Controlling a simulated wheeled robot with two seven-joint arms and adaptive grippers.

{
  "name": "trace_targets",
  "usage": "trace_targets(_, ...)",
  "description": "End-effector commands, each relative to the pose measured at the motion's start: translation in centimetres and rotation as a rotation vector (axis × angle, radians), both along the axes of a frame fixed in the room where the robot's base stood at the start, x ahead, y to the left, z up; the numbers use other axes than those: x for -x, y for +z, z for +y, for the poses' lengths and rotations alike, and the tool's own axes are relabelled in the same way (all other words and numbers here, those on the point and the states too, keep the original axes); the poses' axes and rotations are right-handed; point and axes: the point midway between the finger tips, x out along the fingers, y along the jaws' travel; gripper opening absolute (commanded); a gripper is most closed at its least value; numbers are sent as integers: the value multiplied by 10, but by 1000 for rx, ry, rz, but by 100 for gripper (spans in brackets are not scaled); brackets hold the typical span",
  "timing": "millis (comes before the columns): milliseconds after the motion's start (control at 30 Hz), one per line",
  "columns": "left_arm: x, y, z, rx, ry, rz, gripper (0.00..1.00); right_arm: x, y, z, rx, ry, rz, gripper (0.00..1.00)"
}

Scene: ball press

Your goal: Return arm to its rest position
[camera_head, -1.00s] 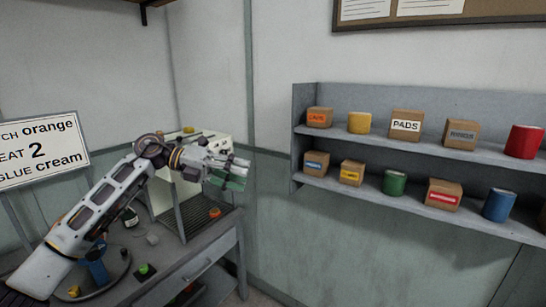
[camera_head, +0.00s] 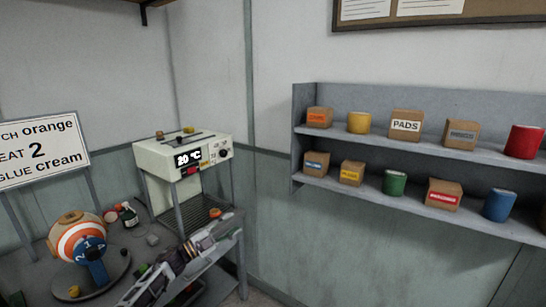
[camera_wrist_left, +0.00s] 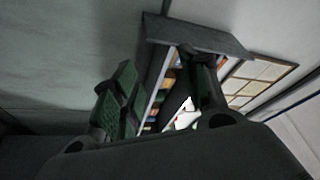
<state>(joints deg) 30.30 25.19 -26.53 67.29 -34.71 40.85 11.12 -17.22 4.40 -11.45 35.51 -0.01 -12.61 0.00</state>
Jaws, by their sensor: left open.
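My left arm comes in from the bottom of the head view. Its gripper (camera_head: 226,228) is low over the right side of the workbench, beside the machine and near its front edge. In the left wrist view the gripper (camera_wrist_left: 162,100) shows two dark green-padded fingers spread apart with nothing between them. My right gripper is not in view.
A cream machine (camera_head: 160,158) reading about 20 °C stands on the bench. An orange-white-blue ball (camera_head: 78,238) sits on a round base at left. A grey shelf (camera_head: 310,180) with boxes and cans hangs at right. A sign (camera_head: 40,150) stands left.

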Motion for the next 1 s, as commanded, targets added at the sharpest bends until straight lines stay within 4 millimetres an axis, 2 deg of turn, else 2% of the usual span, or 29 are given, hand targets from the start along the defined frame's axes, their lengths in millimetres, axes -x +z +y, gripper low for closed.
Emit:
trace_targets(33, 0, -25, 5, 20, 36, 48, 44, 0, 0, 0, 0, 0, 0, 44)
trace_targets(100, 0, -54, 14, 44, 86, 107, 44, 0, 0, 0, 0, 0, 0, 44)
trace_targets(267, 6, -121, 33, 90, 193, 240, 44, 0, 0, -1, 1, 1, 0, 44)
trace_targets(467, 26, -204, 54, 127, 318, 401, 44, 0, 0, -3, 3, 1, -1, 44)
trace_targets(767, 78, -322, 81, 161, 487, 635, 44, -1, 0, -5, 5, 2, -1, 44)
trace_targets(1000, 136, -408, 97, 170, 611, 819, 44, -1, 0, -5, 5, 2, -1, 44)
